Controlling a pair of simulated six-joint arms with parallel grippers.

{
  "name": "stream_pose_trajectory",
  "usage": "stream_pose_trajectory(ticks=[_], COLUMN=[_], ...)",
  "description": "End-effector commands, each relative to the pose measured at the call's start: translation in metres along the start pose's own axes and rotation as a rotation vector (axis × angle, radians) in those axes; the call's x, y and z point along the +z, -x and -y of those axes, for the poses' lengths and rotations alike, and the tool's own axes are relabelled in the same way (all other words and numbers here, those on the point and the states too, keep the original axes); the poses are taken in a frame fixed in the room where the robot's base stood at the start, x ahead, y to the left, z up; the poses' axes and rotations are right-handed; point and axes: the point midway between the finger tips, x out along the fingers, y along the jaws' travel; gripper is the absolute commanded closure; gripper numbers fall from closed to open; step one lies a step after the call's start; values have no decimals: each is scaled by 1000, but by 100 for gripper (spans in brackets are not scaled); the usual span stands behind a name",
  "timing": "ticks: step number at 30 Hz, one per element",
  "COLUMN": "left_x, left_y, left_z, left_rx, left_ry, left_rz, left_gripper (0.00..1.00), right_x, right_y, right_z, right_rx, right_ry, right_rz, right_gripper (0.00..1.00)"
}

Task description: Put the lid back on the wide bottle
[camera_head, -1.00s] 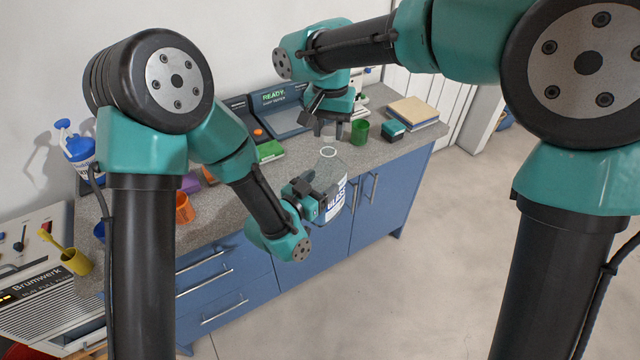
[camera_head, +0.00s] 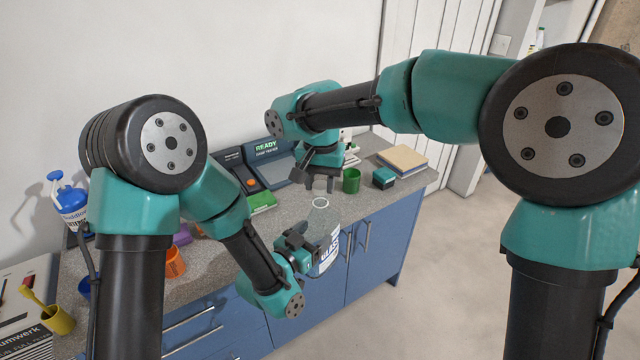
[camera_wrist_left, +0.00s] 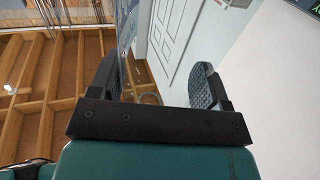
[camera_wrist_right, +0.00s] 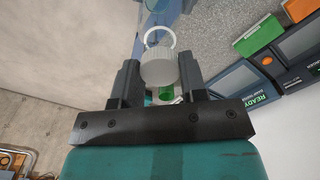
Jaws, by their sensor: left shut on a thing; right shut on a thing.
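The wide bottle (camera_head: 327,232) is clear, with a white label with blue print, and looks upright in the head view. My left gripper (camera_head: 311,245) is shut on its side, in front of the counter. The bottle's open round mouth shows as a pale ring. My right gripper (camera_head: 323,182) is above and slightly behind the mouth, shut on the pale lid (camera_wrist_right: 160,68). In the right wrist view the lid sits between the fingertips, and the bottle's ring lies just beyond it, apart in the picture. The bottle is hard to make out in the left wrist view.
The counter behind holds a green cup (camera_head: 351,181), a teal box (camera_head: 384,178), a tan-topped stack (camera_head: 402,159), a READY-marked device (camera_head: 282,160) and an orange cup (camera_head: 174,262). Floor at right is clear.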

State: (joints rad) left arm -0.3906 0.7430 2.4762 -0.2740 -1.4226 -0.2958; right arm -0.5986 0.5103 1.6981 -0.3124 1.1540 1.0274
Motion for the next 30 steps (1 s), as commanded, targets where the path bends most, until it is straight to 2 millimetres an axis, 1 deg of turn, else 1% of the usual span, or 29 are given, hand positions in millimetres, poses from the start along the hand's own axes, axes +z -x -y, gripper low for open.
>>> stream_pose_trajectory(ticks=[12,30], left_x=[0,0], left_y=[0,0], left_z=[0,0], left_rx=[0,0], left_ry=[0,0], left_rz=[-1,-1], left_gripper=[72,72], right_x=[0,0], right_y=[-17,-18], right_z=[0,0], right_rx=[1,0], right_ry=[-1,0], right_rz=[1,0], right_gripper=[82,82])
